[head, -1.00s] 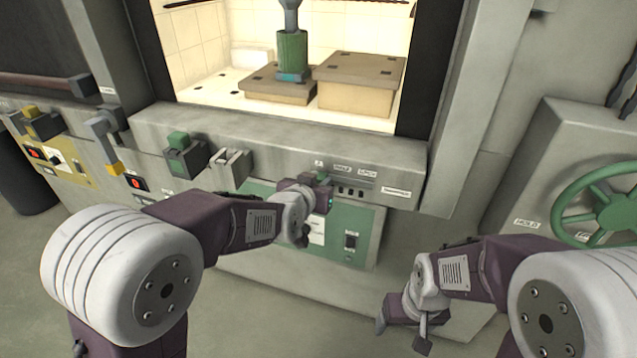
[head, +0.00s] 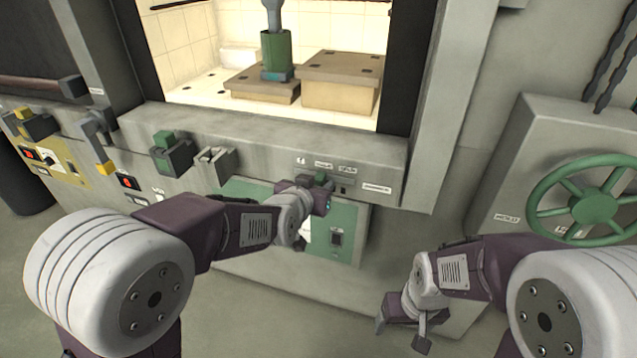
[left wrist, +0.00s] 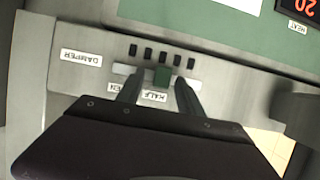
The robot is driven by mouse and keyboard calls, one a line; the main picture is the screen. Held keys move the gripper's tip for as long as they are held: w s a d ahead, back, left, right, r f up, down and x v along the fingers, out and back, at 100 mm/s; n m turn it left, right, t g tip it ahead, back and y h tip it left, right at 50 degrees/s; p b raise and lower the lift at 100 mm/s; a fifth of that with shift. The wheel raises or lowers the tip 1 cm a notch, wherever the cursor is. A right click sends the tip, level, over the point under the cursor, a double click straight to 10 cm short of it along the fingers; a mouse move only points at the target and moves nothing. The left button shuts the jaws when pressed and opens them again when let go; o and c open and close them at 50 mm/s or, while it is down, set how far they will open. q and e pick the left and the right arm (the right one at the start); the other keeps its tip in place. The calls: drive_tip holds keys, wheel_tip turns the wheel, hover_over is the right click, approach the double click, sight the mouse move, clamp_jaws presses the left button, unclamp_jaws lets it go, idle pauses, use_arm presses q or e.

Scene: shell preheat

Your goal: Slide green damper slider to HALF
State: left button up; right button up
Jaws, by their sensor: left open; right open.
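The green damper slider (left wrist: 162,77) sits in a pale slot on the grey panel. In the left wrist view it is beside the HALF label (left wrist: 152,96), near mid-slot. The OPEN label is partly hidden by a finger, and the DAMPER label (left wrist: 82,57) is clear. My left gripper (left wrist: 159,80) is open, one finger on each side of the slider; I cannot tell whether either touches. In the head view the slider (head: 320,178) shows just above my left gripper (head: 324,198), below the middle label. My right gripper (head: 402,318) is open and empty, low and away from the panel.
A lit oven chamber with blocks (head: 340,85) and a green cylinder (head: 277,55) is above the panel. Another green-topped control (head: 168,150) is to the left, and a green handwheel (head: 592,203) to the right. The sill (head: 250,125) projects over the controls.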

use_arm(q)
drive_tip(key=p+v, duration=0.1)
drive_tip(key=v, duration=0.7)
drive_tip(key=shift+s, duration=0.1)
drive_tip(key=s+a+f+n+g+y, duration=0.3)
drive_tip(key=a+f+g+y, duration=0.1)
drive_tip(key=a+f, duration=0.85)
drive_tip(key=s+a+f+g, duration=0.1)
drive_tip(key=s+f+g, duration=0.3)
drive_tip(key=s, duration=0.4)
drive_tip(key=s+a+f+g, duration=0.2)
drive_tip(key=s+f+g, duration=0.15)
drive_tip(key=s, duration=0.45)
wheel_tip(320, 180, up, 16)
drive_tip(key=p, duration=1.6)
drive_tip(key=shift+w+d+f+n, duration=0.2)
drive_tip(key=shift+w+n, duration=0.1)
drive_tip(key=shift+n, duration=0.1)
